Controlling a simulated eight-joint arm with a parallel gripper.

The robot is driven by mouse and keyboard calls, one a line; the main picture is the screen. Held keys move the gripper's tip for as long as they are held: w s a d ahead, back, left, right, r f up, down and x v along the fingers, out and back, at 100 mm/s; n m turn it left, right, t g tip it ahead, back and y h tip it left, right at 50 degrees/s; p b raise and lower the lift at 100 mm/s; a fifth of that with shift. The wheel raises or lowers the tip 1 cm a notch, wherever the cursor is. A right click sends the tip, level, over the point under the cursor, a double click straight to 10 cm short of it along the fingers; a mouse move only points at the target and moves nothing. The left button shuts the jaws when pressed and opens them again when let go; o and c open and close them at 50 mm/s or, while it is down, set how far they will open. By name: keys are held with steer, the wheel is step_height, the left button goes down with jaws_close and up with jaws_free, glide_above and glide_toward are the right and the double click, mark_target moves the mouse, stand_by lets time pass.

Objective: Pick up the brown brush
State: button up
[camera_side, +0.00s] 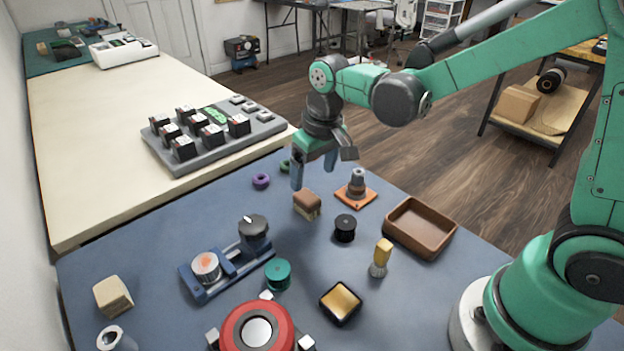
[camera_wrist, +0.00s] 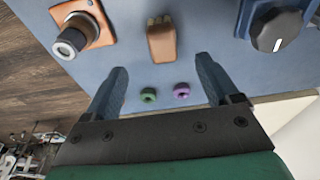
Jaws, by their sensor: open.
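The brown brush (camera_side: 307,203) is a small block with a brown top and paler underside. It lies on the blue mat (camera_side: 190,228). In the wrist view the brush (camera_wrist: 162,40) shows centrally, just beyond the fingertips and between their lines. My gripper (camera_side: 314,172) is open and empty, above and slightly behind the brush in the side view. Its two blue fingers also show wide apart in the wrist view (camera_wrist: 162,68). A gap shows between the fingers and the brush.
An orange-based part (camera_side: 356,193) stands right of the brush, and a black knurled cylinder (camera_side: 345,228) in front. Purple (camera_side: 261,181) and green (camera_wrist: 148,95) rings lie nearby. A blue fixture (camera_side: 228,270), yellow-handled brush (camera_side: 381,257) and brown tray (camera_side: 420,228) stand farther away.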

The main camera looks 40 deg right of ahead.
mark_target(307, 196)
steer(key=shift+w+a+f+g, duration=0.1)
steer(key=shift+w+f+g, duration=0.1)
steer(key=shift+f, duration=0.4)
steer(key=shift+w+a+f+g, duration=0.1)
steer(key=shift+w+f, duration=0.1)
steer(key=shift+f, duration=0.35)
steer(key=shift+w+f, duration=0.15)
steer(key=shift+f, duration=1.1)
steer(key=shift+w+f, duration=0.15)
steer(key=shift+f, duration=1.05)
jaws_close()
